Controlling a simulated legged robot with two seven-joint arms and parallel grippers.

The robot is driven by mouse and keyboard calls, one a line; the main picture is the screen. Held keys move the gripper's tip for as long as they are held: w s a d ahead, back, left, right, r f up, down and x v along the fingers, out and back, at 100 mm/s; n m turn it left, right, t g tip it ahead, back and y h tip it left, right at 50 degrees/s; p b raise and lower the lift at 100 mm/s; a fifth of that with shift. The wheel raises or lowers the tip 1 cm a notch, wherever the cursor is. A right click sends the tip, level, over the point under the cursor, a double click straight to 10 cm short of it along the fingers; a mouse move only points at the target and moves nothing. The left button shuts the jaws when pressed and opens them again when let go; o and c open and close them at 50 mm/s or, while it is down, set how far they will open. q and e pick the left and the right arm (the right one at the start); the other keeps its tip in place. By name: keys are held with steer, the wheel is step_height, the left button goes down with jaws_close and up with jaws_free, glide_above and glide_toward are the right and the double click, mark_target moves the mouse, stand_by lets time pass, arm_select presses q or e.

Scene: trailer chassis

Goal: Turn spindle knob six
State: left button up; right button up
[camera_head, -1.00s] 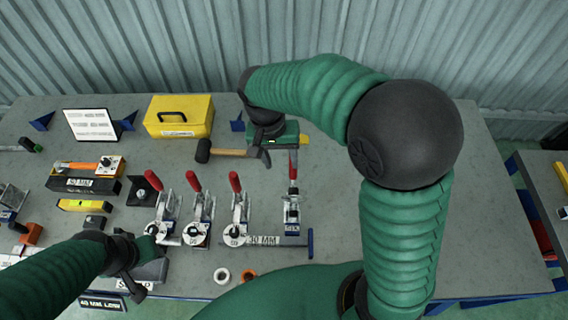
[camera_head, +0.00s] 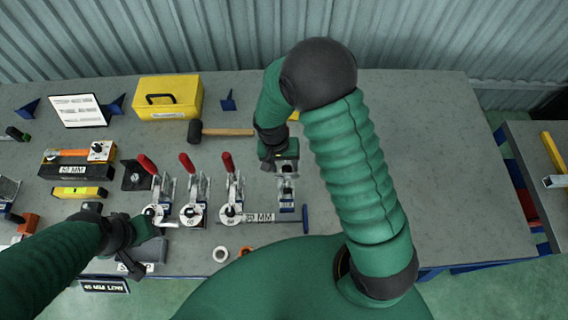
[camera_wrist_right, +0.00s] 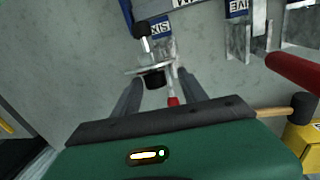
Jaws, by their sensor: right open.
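The toggle clamp labelled SIX (camera_wrist_right: 160,45) shows upside down at the top of the right wrist view, with a dark knob (camera_wrist_right: 155,80) on its spindle and a red handle tip (camera_wrist_right: 173,101). In the head view this clamp (camera_head: 287,195) stands at the right end of the clamp row, partly hidden by my right gripper (camera_head: 284,165). My right gripper is open; in the right wrist view its two fingers (camera_wrist_right: 158,92) extend on either side of the knob, and I cannot tell whether they touch it. My left gripper (camera_head: 135,262) is low at the left; its jaws are unclear.
Several clamps with red handles stand left of clamp six, the nearest a clamp (camera_head: 232,195) beside it. A hammer (camera_head: 228,132) and a yellow box (camera_head: 168,98) lie behind. Two rings (camera_head: 221,254) lie near the front edge. The right side of the table (camera_head: 430,150) is clear.

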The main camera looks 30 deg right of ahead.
steer(key=shift+s+d, duration=0.15)
steer(key=shift+d, duration=0.2)
steer(key=c, duration=1.1)
arm_select(q)
steer(key=shift+d, duration=0.2)
arm_select(e)
steer(key=shift+a, duration=0.15)
